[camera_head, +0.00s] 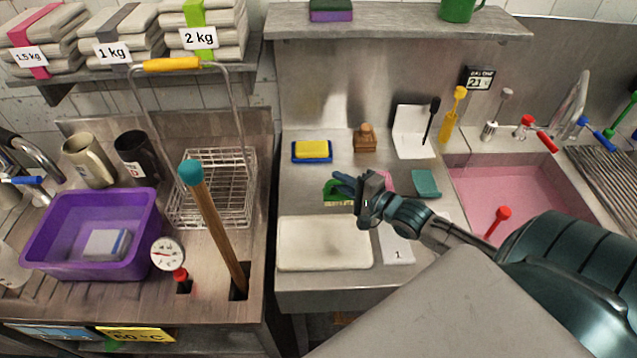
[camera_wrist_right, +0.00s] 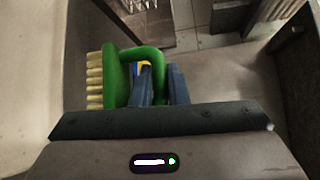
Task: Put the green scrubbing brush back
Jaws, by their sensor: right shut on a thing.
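The green scrubbing brush (camera_head: 332,191) shows in the head view partly hidden behind my right gripper (camera_head: 346,183), above the steel counter between the white board and the yellow-and-blue sponge. In the right wrist view the brush (camera_wrist_right: 113,72) has a green body and looped handle, with pale bristles facing left. The blue fingers of my right gripper (camera_wrist_right: 160,82) are shut on its handle. Whether the brush touches the counter is unclear. My left gripper is not in view.
A white board (camera_head: 324,243) lies in front of the brush. A yellow-and-blue sponge (camera_head: 312,151) and a wooden brush (camera_head: 366,140) are behind it. A teal scraper (camera_head: 426,183) lies right, before the pink-filled sink (camera_head: 510,195). A purple basin (camera_head: 95,232) stands far left.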

